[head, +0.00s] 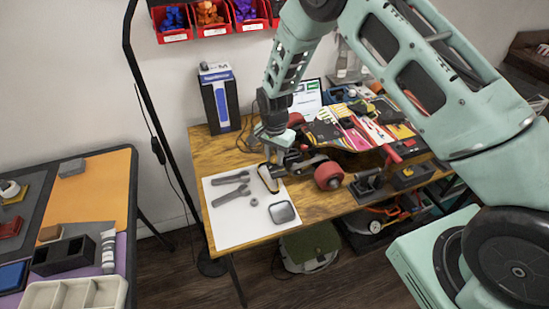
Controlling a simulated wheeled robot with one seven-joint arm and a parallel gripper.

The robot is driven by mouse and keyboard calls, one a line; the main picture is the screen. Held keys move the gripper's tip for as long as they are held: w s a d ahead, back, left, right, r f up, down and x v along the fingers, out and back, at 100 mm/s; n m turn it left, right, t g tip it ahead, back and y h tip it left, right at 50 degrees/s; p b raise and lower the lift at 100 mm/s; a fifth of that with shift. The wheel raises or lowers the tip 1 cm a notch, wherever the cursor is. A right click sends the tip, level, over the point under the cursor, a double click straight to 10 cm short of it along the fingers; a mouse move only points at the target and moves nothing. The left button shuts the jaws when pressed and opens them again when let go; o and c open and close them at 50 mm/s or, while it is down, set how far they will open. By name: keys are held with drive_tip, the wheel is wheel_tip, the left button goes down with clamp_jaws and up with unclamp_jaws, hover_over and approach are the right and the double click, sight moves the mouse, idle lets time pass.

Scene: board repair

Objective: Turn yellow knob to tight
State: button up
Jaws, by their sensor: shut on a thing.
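A skateboard (352,128) with a colourful deck and red wheels lies on the wooden table, its near truck and a red wheel (329,175) facing me. My gripper (283,158) points down at the left end of the skateboard, close to the truck. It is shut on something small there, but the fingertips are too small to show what. I cannot make out a yellow knob; it may be hidden by my gripper. A black thing with a yellowish edge (268,178) lies just below the gripper on the edge of a white sheet (227,226).
Wrenches (232,190) and a grey square dish (282,212) lie on the sheet. A black clamp-like stand (367,184) is right of the red wheel. A blue-and-white box (219,98) stands behind. A side table (118,190) is at left, beyond a black lamp pole (165,140).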

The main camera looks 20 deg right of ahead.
sight(275, 158)
drive_tip(key=shift+n+b, duration=0.75)
drive_tip(key=shift+n, duration=1.15)
drive_tip(key=o, duration=1)
wheel_tip(275, 158, up, 18)
drive_tip(key=b, duration=0.3)
drive_tip(key=shift+f, duration=0.25)
